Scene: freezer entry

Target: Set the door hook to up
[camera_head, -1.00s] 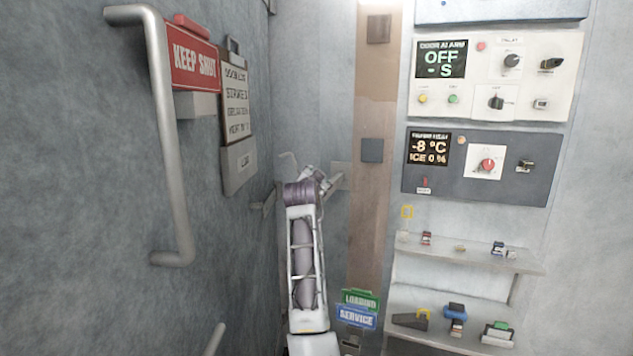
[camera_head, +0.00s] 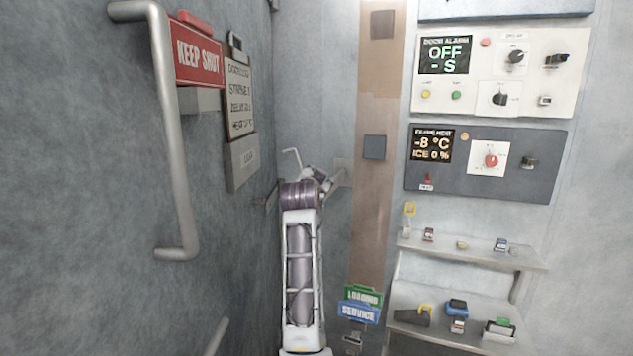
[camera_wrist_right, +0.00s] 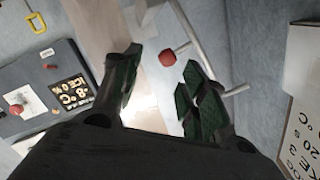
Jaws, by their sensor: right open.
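A thin pale bent rod (camera_head: 292,156), which looks like part of the door hook, shows just above my right gripper (camera_head: 318,176) in the head view. In the right wrist view a red knob (camera_wrist_right: 167,57) on a short rod shows between the fingertips of my right gripper (camera_wrist_right: 161,66). A longer grey rod (camera_wrist_right: 188,32) runs past it. The jaws are open, with dark green pads; I cannot tell whether they touch the knob. My wrist hides most of the hook in the head view. My left gripper is out of view.
The grey door with its long handle (camera_head: 178,140) and red KEEP SHUT sign (camera_head: 198,55) stands at the left. At the right are the door alarm panel (camera_head: 478,97), the dark heater panel (camera_head: 545,185) and shelves (camera_head: 480,256) with small items. Green and blue signs (camera_head: 358,312) hang low.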

